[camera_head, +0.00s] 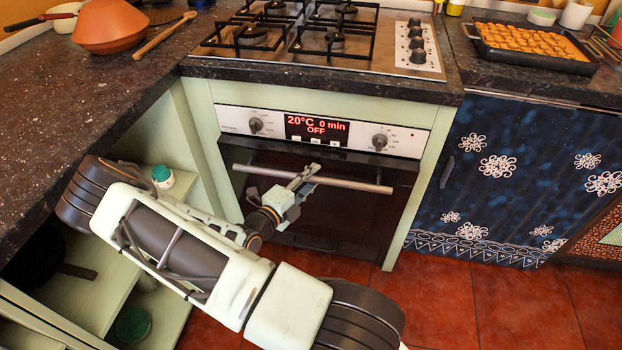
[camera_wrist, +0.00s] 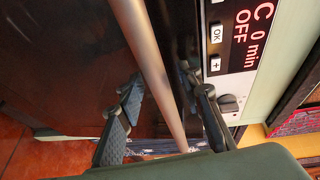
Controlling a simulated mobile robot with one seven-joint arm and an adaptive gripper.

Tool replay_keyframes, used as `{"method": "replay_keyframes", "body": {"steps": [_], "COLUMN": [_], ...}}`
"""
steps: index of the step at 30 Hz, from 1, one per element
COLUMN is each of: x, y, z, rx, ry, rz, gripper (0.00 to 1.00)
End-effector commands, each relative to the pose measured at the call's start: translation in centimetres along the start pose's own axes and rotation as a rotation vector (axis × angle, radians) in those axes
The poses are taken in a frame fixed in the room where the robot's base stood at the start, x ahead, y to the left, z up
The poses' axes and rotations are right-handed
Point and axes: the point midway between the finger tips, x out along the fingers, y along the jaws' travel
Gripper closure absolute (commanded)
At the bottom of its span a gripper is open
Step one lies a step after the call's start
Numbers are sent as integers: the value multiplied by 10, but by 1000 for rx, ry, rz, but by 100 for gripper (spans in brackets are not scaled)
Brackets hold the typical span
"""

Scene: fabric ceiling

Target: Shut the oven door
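The oven (camera_head: 320,220) has a dark door below its control panel, with a metal bar handle (camera_head: 345,183) across the top of the door. The door looks close to upright; I cannot tell whether it is fully shut or slightly ajar. My gripper (camera_head: 285,190) is at the middle of the handle. In the wrist view the handle (camera_wrist: 150,70) runs between the two fingers of my gripper (camera_wrist: 163,95), which are spread apart on either side of it. I see no clear grip on the bar.
The oven's panel (camera_head: 325,128) reads "20°C 0 min OFF". A gas hob (camera_head: 385,67) is above it. An open cabinet (camera_head: 185,130) with a small jar (camera_head: 162,176) stands at left, near my arm. A blue patterned cabinet (camera_head: 500,185) stands at right. Red tiled floor (camera_head: 450,300) shows below.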

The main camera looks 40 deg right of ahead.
Motion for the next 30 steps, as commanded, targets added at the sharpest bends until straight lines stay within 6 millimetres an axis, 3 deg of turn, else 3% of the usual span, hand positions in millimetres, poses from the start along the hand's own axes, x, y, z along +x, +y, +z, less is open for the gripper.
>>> {"method": "replay_keyframes", "body": {"steps": [2,11,22,30], "x": [0,0,2,31], "y": [0,0,-2,-12], "z": [0,0,1,12], "rx": [0,0,-1,-26], "ry": [0,0,1,3], "rz": [0,0,4,74], "gripper": [67,100,100,100]}}
